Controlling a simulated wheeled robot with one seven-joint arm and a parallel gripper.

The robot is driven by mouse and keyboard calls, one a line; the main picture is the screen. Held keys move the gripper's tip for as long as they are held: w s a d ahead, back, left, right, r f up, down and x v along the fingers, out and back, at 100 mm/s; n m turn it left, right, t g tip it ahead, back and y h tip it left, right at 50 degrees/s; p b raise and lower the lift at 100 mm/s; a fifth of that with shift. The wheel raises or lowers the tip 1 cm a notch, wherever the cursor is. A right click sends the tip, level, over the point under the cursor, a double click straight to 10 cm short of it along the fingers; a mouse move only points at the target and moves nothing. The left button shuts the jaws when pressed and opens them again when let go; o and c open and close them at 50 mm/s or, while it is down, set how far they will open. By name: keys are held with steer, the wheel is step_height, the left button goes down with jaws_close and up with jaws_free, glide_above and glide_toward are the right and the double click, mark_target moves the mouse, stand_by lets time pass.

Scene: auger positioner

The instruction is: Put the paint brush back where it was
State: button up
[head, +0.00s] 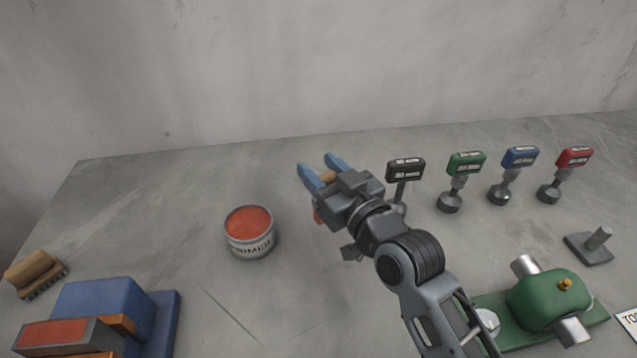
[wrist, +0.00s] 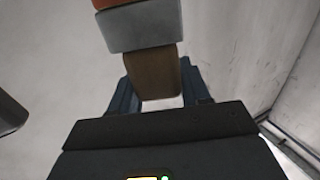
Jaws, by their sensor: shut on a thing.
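My gripper (head: 322,169) has blue fingers and is shut on the paint brush, right of the paint can and above the grey table. In the head view only a bit of the brown handle (head: 328,177) shows between the fingers, and a reddish part shows below them; the rest is hidden by my gripper. In the wrist view the brush has a brown handle (wrist: 157,75) between the fingers, a grey band and an orange-red end at the top edge. The open paint can (head: 251,246), grey with a "PRIMER" label, stands upright holding red paint.
Labelled upright tools, black (head: 406,170), green (head: 466,164), blue (head: 520,157) and red (head: 574,157), stand at the right. A green machine (head: 545,298) and a grey peg base (head: 590,247) are nearer. A blue block (head: 105,302) and a wooden brush (head: 35,272) lie left.

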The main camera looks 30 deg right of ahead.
steer(key=shift+w+a+f, duration=0.1)
steer(key=shift+w+f, duration=0.1)
steer(key=shift+f, duration=0.95)
steer(key=shift+w+a+f, duration=0.1)
steer(key=shift+w+f, duration=0.05)
steer(key=shift+f, duration=0.95)
steer(key=shift+f, duration=0.15)
steer(key=o, duration=1.1)
steer(key=shift+c, duration=0.2)
steer(key=shift+s, duration=0.1)
steer(key=s+d+b, duration=0.1)
steer(key=s+b, duration=0.1)
steer(key=s, duration=0.9)
steer(key=shift+s, duration=0.4)
